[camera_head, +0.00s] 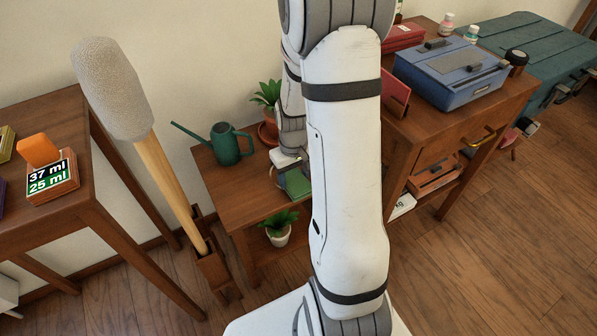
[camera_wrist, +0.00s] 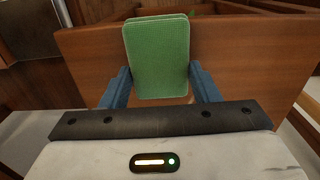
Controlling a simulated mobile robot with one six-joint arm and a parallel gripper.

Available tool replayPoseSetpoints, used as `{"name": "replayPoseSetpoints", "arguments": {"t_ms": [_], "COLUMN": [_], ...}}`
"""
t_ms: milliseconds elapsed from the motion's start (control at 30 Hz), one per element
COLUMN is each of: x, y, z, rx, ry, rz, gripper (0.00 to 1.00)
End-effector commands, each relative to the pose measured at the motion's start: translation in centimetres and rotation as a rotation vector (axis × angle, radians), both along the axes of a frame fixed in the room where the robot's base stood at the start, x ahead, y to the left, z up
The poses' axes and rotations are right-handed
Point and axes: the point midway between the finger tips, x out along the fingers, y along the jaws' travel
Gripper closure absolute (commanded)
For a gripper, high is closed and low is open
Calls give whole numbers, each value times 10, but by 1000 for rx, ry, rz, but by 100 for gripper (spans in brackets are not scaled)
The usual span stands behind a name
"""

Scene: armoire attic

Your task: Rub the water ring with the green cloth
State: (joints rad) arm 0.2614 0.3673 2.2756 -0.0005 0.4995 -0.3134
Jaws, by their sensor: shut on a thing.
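The green cloth (camera_wrist: 156,58) is a flat, folded rectangle held between the two blue fingers of my gripper (camera_wrist: 160,80). The cloth also shows in the head view (camera_head: 297,184), where it is over the front right part of the small low table (camera_head: 228,207). My arm covers much of that table's right side. I cannot tell whether the cloth touches the tabletop. No water ring is visible in either view; it may be hidden behind my arm or under the cloth.
A green watering can (camera_head: 227,145) and a potted plant (camera_head: 268,128) stand at the back of the low table. Another small plant (camera_head: 279,228) is below the tabletop. A padded stick (camera_head: 160,170) leans left. A blue box (camera_head: 448,75) sits on the right cabinet.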

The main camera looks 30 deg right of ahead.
Motion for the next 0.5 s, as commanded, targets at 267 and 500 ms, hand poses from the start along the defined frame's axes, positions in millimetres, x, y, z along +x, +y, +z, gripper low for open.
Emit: {"name": "replayPoseSetpoints", "arguments": {"t_ms": [267, 500], "x": [12, 32], "y": [4, 4], "z": [-1, -3], "rx": [0, 0], "ry": [0, -1], "rz": [1, 0], "gripper": [63, 63]}}
